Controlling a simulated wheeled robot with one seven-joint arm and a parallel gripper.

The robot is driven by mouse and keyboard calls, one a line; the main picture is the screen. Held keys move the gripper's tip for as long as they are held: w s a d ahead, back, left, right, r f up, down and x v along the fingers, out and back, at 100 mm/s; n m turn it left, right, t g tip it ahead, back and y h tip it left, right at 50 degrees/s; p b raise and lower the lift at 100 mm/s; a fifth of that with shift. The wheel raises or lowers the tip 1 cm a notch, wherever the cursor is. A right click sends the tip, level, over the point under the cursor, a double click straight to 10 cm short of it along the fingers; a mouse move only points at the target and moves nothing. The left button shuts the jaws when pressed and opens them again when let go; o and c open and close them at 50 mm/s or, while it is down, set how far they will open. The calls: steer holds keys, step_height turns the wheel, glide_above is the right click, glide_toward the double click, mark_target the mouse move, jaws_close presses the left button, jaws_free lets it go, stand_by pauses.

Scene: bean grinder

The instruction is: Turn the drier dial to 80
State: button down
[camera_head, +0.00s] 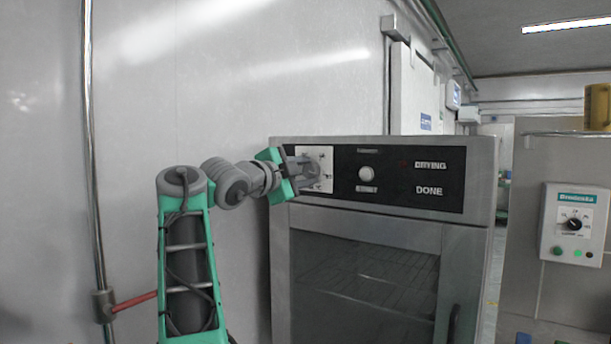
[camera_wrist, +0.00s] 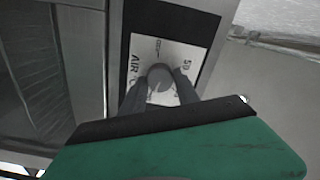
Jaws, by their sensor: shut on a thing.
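The drier (camera_head: 370,220) is a steel cabinet with a black control panel and a glass door. Its dial (camera_wrist: 161,80) is a round grey knob on a white plate (camera_wrist: 178,58) with printed marks, part of them covered by my fingers. The plate also shows at the left end of the panel in the head view (camera_head: 321,154). My gripper (camera_wrist: 160,92) is shut on the dial, with a finger on each side of it. In the head view my gripper (camera_head: 309,172) covers most of the dial, and I cannot read its setting.
A white round button (camera_head: 366,173) is on the panel right of the dial, beside the words DRYING and DONE. The drier's door handle (camera_head: 453,326) is at the lower right. A separate control box (camera_head: 574,224) hangs on the far right wall.

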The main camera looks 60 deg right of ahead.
steer(key=shift+f+m, duration=0.15)
steer(key=shift+m, duration=0.25)
steer(key=c, duration=0.9)
jaws_free()
steer(key=w+a+b, duration=0.1)
steer(key=a, duration=0.6)
steer(key=shift+a, duration=0.4)
